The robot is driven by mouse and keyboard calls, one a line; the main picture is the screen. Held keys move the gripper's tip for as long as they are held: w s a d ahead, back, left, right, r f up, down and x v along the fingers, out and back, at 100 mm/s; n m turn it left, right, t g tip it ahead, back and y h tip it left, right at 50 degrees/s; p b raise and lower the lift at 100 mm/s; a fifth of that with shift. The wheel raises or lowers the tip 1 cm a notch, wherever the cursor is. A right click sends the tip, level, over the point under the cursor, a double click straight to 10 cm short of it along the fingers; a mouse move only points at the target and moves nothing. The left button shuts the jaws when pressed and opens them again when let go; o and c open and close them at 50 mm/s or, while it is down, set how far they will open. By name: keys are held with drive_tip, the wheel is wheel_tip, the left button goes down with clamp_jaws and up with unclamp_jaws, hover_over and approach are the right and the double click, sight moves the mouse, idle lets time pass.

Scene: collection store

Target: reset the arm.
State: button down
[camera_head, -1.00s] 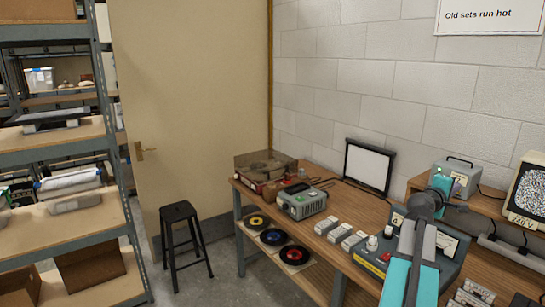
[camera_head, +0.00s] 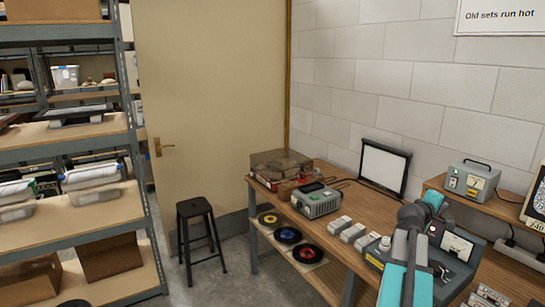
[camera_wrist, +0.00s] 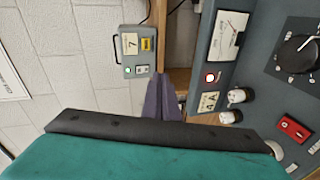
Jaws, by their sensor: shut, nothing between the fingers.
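My teal and grey arm (camera_head: 407,265) reaches up from the lower edge of the head view, in front of a workbench. My gripper (camera_wrist: 165,98) shows in the wrist view as dark purple fingers, shut and empty. A blue-grey console (camera_wrist: 215,75) with a dial, knobs and a red lit button is beside the fingers in that view; I cannot tell how close it is. In the head view the arm covers part of this console (camera_head: 459,262), and the fingertips cannot be made out.
A grey box (camera_head: 470,181) stands on the raised shelf. A black stool (camera_head: 197,235) stands left, by shelving (camera_head: 75,235). Floor between stool and bench is clear.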

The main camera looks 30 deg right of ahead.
drive_tip(key=w+a+f+t+y, duration=0.1)
drive_tip(key=w+a+f+y, duration=0.2)
drive_tip(key=w+a+f, duration=0.5)
drive_tip(key=w+a+f+y, duration=0.2)
drive_tip(key=w+a+f, duration=0.3)
drive_tip(key=a+f, duration=0.6)
drive_tip(key=w+a+f+t+y, duration=0.1)
drive_tip(key=w+a+f+y, duration=0.2)
drive_tip(key=w+a+f, duration=0.65)
drive_tip(key=s+a+f+g+y, duration=0.15)
drive_tip(key=a+f, duration=0.25)
drive_tip(key=a, duration=0.7)
drive_tip(key=s+a+f+y, duration=0.2)
drive_tip(key=a+f, duration=0.1)
drive_tip(key=a, duration=0.7)
drive_tip(key=s+a+f+g+y, duration=0.1)
drive_tip(key=s+a+f, duration=0.2)
drive_tip(key=a, duration=0.5)
drive_tip(key=s+a+f+g+y, duration=0.1)
drive_tip(key=s+a+f, duration=0.15)
drive_tip(key=a, duration=0.45)
drive_tip(key=s+a+f+g+y, duration=0.1)
drive_tip(key=s+a+f+y, duration=0.2)
drive_tip(key=a, duration=0.5)
drive_tip(key=s+f+g+h+b, duration=0.1)
drive_tip(key=s+f+g+b, duration=0.4)
drive_tip(key=s+f, duration=2)
wheel_tip(320, 180, down, 4)
drive_tip(key=b, duration=0.5)
drive_tip(key=shift+d+r, duration=0.25)
